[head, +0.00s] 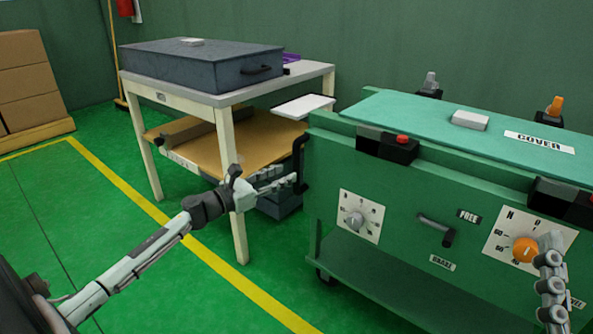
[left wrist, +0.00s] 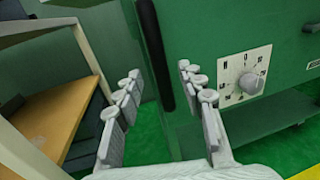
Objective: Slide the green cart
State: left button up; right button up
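The green cart (head: 400,190) stands at the right in the head view, with dials, a FREE/BRAKE lever (head: 437,229) and a lid marked COVER. A black upright handle (head: 299,160) is on its left end. My left gripper (head: 292,182) is at this handle. In the left wrist view its fingers (left wrist: 157,72) are spread, and the handle (left wrist: 162,50) shows between and beyond the tips; contact cannot be told. My right gripper (head: 552,285) is in front of the cart's orange dial (head: 525,249), seen from the side; its opening is unclear.
A table (head: 235,95) with a dark grey case (head: 200,66) and a lower shelf stands left of the cart, close to my left gripper. Cardboard boxes (head: 25,80) are at the far left. The green floor with yellow lines is clear at the front left.

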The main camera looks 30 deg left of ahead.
aim_at(296, 189)
pick_arm(q)
jog(key=shift+x, duration=2.75)
grip_shut()
